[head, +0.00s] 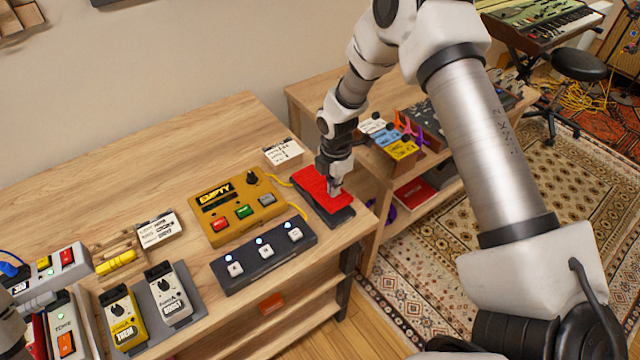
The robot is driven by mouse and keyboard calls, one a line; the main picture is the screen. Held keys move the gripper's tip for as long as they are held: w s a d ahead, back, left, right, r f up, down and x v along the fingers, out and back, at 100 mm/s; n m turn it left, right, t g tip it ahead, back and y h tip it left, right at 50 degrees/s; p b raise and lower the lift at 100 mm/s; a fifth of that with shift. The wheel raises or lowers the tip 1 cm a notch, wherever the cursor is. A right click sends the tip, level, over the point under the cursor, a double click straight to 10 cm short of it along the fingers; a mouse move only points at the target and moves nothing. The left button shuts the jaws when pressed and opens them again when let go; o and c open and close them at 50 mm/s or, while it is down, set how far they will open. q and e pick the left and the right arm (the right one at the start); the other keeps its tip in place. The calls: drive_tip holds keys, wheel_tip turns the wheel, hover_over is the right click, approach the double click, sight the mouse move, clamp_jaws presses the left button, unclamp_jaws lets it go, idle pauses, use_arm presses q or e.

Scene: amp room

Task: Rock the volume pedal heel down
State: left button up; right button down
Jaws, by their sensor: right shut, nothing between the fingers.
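The volume pedal (312,180) has a red treadle on a dark base and sits near the right end of the wooden bench. My right gripper (335,188) is shut and empty, pointing down at the treadle's near half. Its fingertips appear at or just above the red surface; I cannot tell whether they touch. The gripper hides part of the treadle. The treadle's exact tilt is hard to judge from this angle. A grey part at the lower left edge looks like part of my left arm (12,325); its fingers cannot be made out.
A yellow pedal marked EMPTY (232,228) and a dark three-button footswitch (262,258) stand left of the volume pedal. A white card (283,152) is behind it. Several small pedals stand at the lower left. Another shelf unit (300,98) with coloured boxes stands at the right.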

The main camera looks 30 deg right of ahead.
drive_tip(key=shift+f+b, duration=0.7)
drive_tip(key=shift+f, duration=0.55)
idle(0.3)
wheel_tip(320, 180, up, 7)
drive_tip(key=p, duration=0.5)
drive_tip(key=shift+r+p, duration=0.1)
drive_tip(key=shift+p, duration=0.25)
